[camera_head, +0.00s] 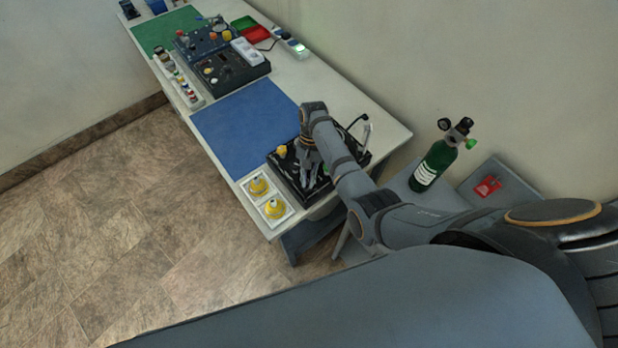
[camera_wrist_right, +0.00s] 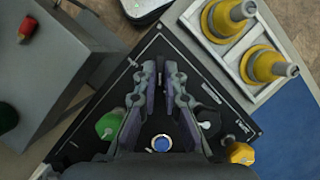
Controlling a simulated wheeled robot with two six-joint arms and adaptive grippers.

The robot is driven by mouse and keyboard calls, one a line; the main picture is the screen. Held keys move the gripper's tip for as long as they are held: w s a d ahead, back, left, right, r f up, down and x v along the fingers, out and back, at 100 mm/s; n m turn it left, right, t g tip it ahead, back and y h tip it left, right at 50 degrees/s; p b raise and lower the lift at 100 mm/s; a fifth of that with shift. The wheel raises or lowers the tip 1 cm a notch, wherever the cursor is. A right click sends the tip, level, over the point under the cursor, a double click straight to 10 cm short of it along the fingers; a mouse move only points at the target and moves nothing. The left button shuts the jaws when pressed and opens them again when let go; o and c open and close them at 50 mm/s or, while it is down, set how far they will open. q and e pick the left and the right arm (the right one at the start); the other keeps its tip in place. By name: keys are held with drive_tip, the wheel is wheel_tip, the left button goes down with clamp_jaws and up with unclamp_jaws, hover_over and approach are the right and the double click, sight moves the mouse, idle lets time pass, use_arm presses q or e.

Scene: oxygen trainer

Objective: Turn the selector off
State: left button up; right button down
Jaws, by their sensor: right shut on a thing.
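The black panel (camera_head: 283,165) lies on the near end of the table, under my right arm. It also fills the middle of the right wrist view (camera_wrist_right: 188,50). It carries a green knob (camera_wrist_right: 107,124), a round blue button (camera_wrist_right: 161,143), a yellow knob (camera_wrist_right: 240,153) and a dark knob with a white mark. My right gripper (camera_head: 308,178) points down at the panel. In the wrist view its two fingers (camera_wrist_right: 160,75) are close together, shut on what appears to be the selector, which they mostly hide. My left gripper is out of view.
Two yellow cones (camera_head: 266,197) stand in white trays left of the panel. A blue mat (camera_head: 240,125) lies bare behind it. A green cylinder (camera_head: 434,165) stands on a lower grey surface at the right. Other devices stand at the table's far end.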

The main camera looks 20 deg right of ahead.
drive_tip(key=shift+w+a+r+n+h, duration=0.1)
drive_tip(key=shift+n+h, duration=0.2)
drive_tip(key=shift+n, duration=0.55)
drive_tip(key=shift+w+a+n+h, duration=0.1)
drive_tip(key=shift+n+h, duration=0.2)
drive_tip(key=shift+n, duration=0.55)
drive_tip(key=c, duration=1.4)
unclamp_jaws()
drive_tip(key=shift+s, duration=0.15)
drive_tip(key=shift+c, duration=0.2)
drive_tip(key=v, duration=0.7)
drive_tip(key=shift+w+r, duration=0.15)
drive_tip(key=shift+w, duration=0.1)
